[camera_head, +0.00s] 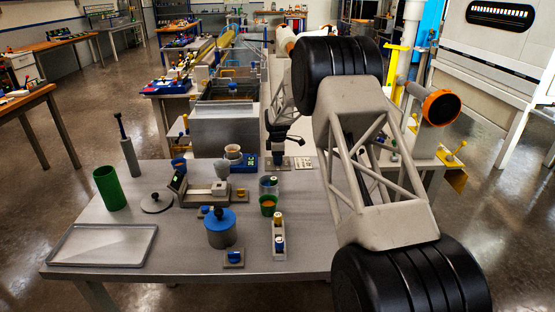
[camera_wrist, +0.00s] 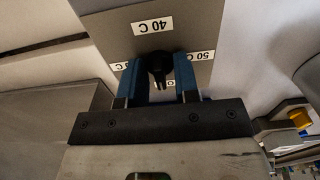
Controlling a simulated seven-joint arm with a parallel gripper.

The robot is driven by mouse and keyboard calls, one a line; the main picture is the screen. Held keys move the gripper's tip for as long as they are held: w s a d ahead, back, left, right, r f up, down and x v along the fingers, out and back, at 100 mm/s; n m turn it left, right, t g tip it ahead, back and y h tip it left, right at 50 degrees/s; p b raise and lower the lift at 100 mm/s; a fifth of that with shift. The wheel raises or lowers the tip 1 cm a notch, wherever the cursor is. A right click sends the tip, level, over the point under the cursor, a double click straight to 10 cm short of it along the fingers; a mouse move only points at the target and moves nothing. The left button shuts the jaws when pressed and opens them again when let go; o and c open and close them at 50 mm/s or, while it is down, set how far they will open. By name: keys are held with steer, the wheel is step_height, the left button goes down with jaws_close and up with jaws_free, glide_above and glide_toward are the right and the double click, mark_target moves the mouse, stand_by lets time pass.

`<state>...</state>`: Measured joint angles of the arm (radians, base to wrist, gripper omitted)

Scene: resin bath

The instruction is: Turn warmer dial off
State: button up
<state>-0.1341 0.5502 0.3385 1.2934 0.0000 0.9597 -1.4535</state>
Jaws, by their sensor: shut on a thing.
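In the wrist view, the warmer dial is a black knob (camera_wrist: 158,64) on a grey panel (camera_wrist: 205,20). White labels surround it and appear upside down: 40 C above and 50 C at the right. A label at the left and one below are partly hidden. My gripper (camera_wrist: 159,76) has blue fingers on either side of the knob and is shut on it. I cannot tell for certain which label the knob points to. In the head view, my arm covers the right side, and I cannot make out the dial or my fingertips there.
A grey table (camera_head: 130,215) holds a green cup (camera_head: 109,188), an empty tray (camera_head: 102,245), a blue-lidded pot (camera_head: 220,228) and several small items. A long bath line (camera_head: 230,88) runs behind it. In the wrist view, a bracket with a yellow part (camera_wrist: 299,119) is at the right.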

steer(key=shift+r, duration=0.1)
steer(key=o, duration=0.6)
steer(key=shift+c, duration=0.2)
steer(key=shift+r, duration=3.85)
